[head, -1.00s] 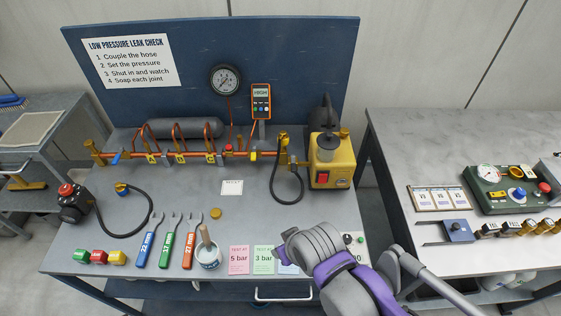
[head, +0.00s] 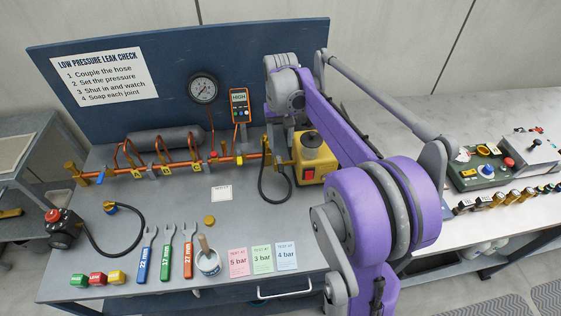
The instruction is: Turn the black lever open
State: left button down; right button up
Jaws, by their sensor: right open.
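An orange pipe run (head: 185,164) with several small valves and yellow tags lies along the back of the grey bench. I cannot clearly pick out the black lever; the right end of the pipe is partly covered by my right gripper. My right gripper (head: 281,152) hangs down from the raised purple and grey arm at that end, beside the yellow pump. It is open, and its fingertips are small and hard to make out. I cannot tell whether it touches anything. A blue lever (head: 100,178) shows at the pipe's left end. My left gripper is out of view.
A yellow pump (head: 308,168) and a black hose (head: 263,186) stand close to my right gripper. A round gauge (head: 203,88) and a handheld meter (head: 240,105) are behind the pipe. Wrenches, a pot (head: 208,263) and cards lie in front. The bench's middle is mostly clear.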

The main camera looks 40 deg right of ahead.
aim_at(280, 167)
notch_tip(280, 167, down, 10)
jog(key=shift+s+f, duration=0.1)
jog(key=shift+f, duration=0.1)
dwell(0.3)
grip_shut()
